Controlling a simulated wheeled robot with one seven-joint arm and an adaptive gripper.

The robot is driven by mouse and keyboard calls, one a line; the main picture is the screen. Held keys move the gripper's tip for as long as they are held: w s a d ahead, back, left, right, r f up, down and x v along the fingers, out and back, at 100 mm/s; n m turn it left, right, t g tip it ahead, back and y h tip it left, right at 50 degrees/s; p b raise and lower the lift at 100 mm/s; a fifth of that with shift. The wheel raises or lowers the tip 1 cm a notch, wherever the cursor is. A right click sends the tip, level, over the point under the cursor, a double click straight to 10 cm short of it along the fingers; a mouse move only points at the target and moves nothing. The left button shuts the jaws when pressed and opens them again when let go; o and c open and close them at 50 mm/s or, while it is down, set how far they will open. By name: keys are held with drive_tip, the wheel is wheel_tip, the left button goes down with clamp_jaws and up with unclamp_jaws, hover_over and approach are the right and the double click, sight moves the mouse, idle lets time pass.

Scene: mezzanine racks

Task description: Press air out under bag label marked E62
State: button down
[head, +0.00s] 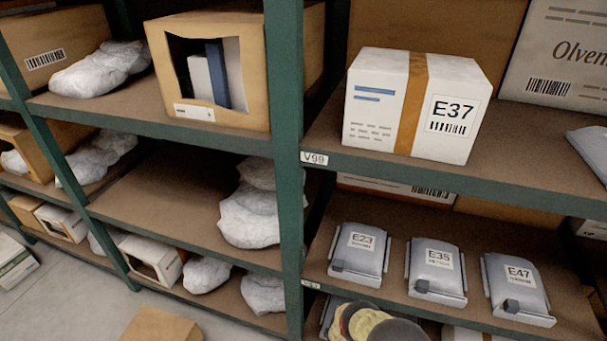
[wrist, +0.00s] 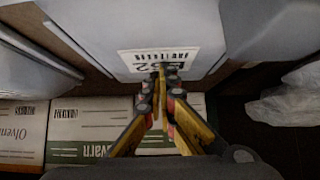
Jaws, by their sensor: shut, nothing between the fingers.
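In the wrist view a pale grey bag (wrist: 130,22) fills the top middle. Its white label (wrist: 140,62) is upside down in this view; it starts with E and ends in 2, but the middle digit is hard to read. My gripper (wrist: 161,72) is shut and empty, with its yellow and black fingers pointing at the label. The fingertips overlap the label's lower edge in the picture; whether they touch it I cannot tell. In the head view, bags marked E23 (head: 358,256), E35 (head: 437,272) and E47 (head: 517,289) lie in a row on a shelf.
A green rack post (head: 286,130) stands left of those bags. A white box marked E37 (head: 390,105) sits on the shelf above. In the wrist view, boxes (wrist: 85,120) lie at lower left, another grey bag (wrist: 255,25) at right, and a crumpled pale bag (wrist: 285,105) beyond.

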drive_tip(key=shift+s, duration=0.1)
drive_tip(key=shift+r+p, duration=2.1)
drive_tip(key=shift+r, duration=0.9)
drive_tip(key=shift+f, duration=0.1)
